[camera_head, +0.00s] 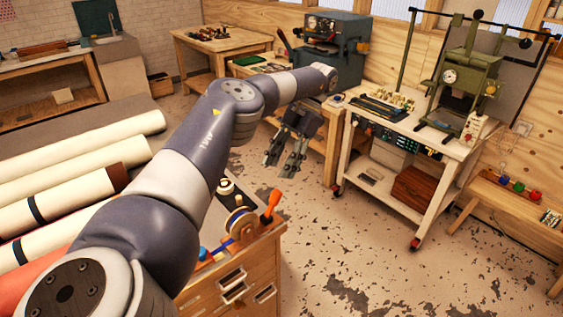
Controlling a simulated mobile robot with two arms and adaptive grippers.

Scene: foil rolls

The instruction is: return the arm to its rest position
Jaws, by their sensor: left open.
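My left arm comes in from the lower left and reaches toward the middle of the view. My left gripper (284,158) hangs from its end, pointing down over the floor. The fingers are apart with nothing between them. The gripper is near the left leg of the wooden table behind it and touches nothing that I can see. My right gripper does not show.
Several rolls (75,193) lie at the left. A wooden drawer cabinet (262,255) with an orange-handled tool (271,203) stands below my arm. A white wheeled cart (438,172) holds a green press (466,85). Free floor (350,255) lies between cabinet and cart.

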